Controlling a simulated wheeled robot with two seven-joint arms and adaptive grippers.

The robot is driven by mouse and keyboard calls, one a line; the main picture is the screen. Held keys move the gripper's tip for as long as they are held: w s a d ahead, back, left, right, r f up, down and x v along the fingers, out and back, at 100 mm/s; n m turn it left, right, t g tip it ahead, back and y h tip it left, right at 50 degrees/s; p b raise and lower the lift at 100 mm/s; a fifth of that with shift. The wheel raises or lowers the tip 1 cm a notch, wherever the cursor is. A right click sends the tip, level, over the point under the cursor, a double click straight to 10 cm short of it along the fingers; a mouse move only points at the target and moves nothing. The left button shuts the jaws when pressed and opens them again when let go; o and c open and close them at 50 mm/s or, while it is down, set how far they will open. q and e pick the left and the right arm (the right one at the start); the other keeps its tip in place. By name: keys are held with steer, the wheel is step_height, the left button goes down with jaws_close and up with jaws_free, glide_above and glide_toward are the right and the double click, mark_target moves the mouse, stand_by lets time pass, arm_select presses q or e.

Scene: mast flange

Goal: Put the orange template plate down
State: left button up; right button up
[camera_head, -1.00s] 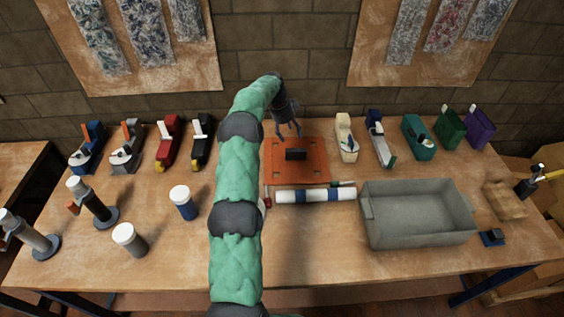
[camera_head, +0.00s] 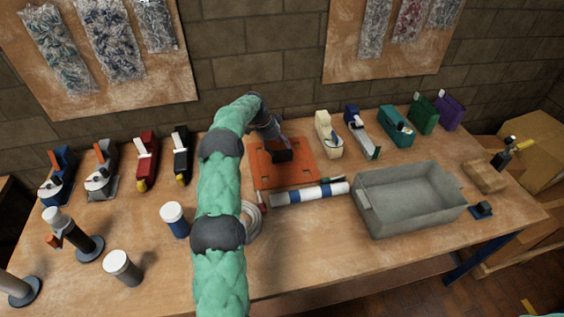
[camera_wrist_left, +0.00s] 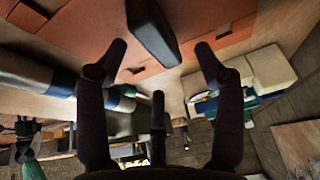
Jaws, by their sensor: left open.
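The orange template plate (camera_head: 298,174) lies on the bench near its back middle, with a black block-like handle (camera_head: 283,156) on top. My left gripper (camera_head: 274,143) is at the handle, over the back half of the plate. In the left wrist view the plate (camera_wrist_left: 70,28) and its handle (camera_wrist_left: 152,30) are close ahead of the three spread fingers of my left gripper (camera_wrist_left: 154,70). The fingers are open, and the handle lies beyond the gap between them. Whether any finger touches it is unclear. My right gripper is out of view.
A white and blue roll (camera_head: 308,194) lies along the plate's front edge. A grey bin (camera_head: 412,198) stands to the right. A cream tape dispenser (camera_head: 328,134) is close to the plate's right. A coiled ring (camera_head: 252,222) lies in front. Bare bench (camera_head: 305,250) shows at the front middle.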

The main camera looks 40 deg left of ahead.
mark_target(282, 153)
arm_select(q)
steer(key=shift+b+x, duration=0.65)
steer(key=shift+x, duration=1.75)
steer(key=shift+s+d, duration=0.15)
steer(key=shift+s, duration=0.05)
steer(key=shift+f+b, duration=0.3)
steer(key=shift+c, duration=0.3)
steer(key=shift+r, duration=0.1)
jaws_close()
